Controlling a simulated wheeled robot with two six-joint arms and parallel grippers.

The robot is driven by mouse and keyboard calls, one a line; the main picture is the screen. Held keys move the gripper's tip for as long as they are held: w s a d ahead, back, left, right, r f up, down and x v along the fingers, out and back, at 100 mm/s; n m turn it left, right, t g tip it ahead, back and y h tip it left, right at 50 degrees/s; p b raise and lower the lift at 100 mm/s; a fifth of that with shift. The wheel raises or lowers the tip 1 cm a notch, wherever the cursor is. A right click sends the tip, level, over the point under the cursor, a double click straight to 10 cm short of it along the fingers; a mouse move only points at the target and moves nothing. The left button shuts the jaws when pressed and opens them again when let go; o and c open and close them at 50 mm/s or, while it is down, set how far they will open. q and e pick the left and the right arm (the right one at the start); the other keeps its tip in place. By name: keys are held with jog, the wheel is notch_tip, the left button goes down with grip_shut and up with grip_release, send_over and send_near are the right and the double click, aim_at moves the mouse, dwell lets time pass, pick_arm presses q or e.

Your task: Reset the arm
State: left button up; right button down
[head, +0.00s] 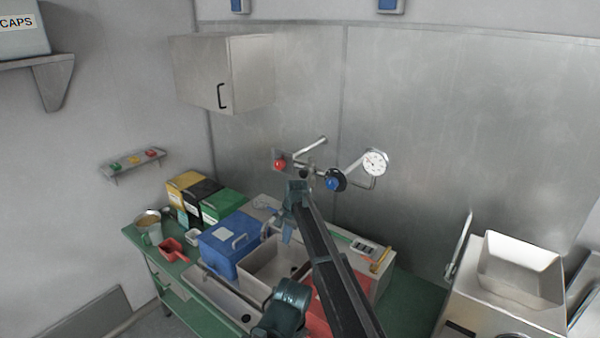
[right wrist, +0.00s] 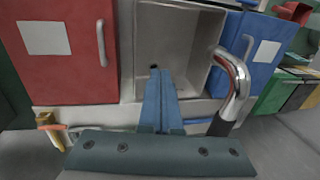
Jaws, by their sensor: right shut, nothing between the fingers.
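My right arm (head: 335,270) reaches in from the lower right in the head view. My left gripper is not in view.
A blue box (head: 218,250) stands left of the grey bin, and a red box (right wrist: 65,75) beside it. A curved chrome pipe (right wrist: 237,75) is close right of the fingers. Valves and a gauge (head: 375,162) are on the back wall. A hopper machine (head: 515,270) stands right.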

jog(key=s+d+n+h, duration=0.1)
jog(key=s+d+n, duration=0.1)
jog(key=s+d, duration=0.9)
jog(key=s+d+n, duration=0.2)
jog(key=s+d, duration=0.4)
jog(key=s, duration=0.9)
jog(key=s+d+n+h, duration=0.1)
jog(key=s+d+n, duration=0.2)
jog(key=s+d, duration=0.8)
jog(key=s+a+f+n+b, duration=0.1)
jog(key=s+a+f+b, duration=0.2)
jog(key=a+f+b, duration=0.3)
jog(key=s+a+f+n+g+h+b, duration=0.1)
jog(key=s+a+f+n+b, duration=0.1)
jog(key=a+f+b, duration=0.5)
notch_tip(320, 180, down, 4)
jog(key=s+b, duration=0.1)
jog(key=b, duration=0.2)
jog(key=shift+g, duration=0.3)
jog(key=shift+s+r, duration=0.1)
